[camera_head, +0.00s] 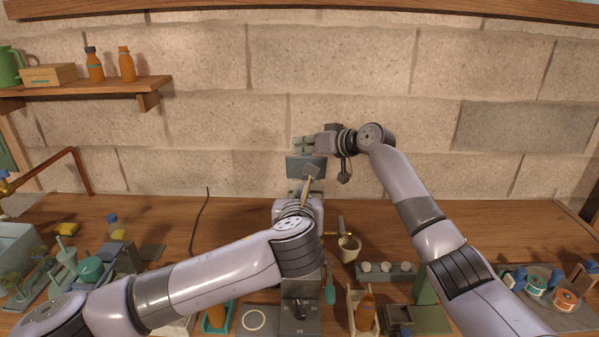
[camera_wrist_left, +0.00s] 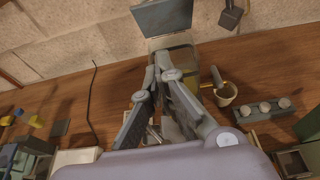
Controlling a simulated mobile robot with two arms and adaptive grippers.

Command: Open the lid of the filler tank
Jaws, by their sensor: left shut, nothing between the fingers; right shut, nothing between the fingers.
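The lid of the filler tank (camera_head: 297,165) is a flat blue-grey panel, standing raised at the back of the tank. The lid also shows in the left wrist view (camera_wrist_left: 160,17), with the tank's pale rim (camera_wrist_left: 178,41) just below it. My right gripper (camera_head: 299,144) is shut and empty, pointing left just above the lid's top edge. I cannot tell whether it touches the lid. My left gripper (camera_wrist_left: 160,60) is shut and empty, in front of the tank. My left arm and gripper hide much of the tank.
A small cream cup (camera_head: 348,250) with a brass spout above it stands right of the tank. A grey rack with white knobs (camera_head: 387,267) is farther right. Orange bottles (camera_head: 366,313) stand at the front. The wooden bench (camera_head: 160,212) has free room left of the tank.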

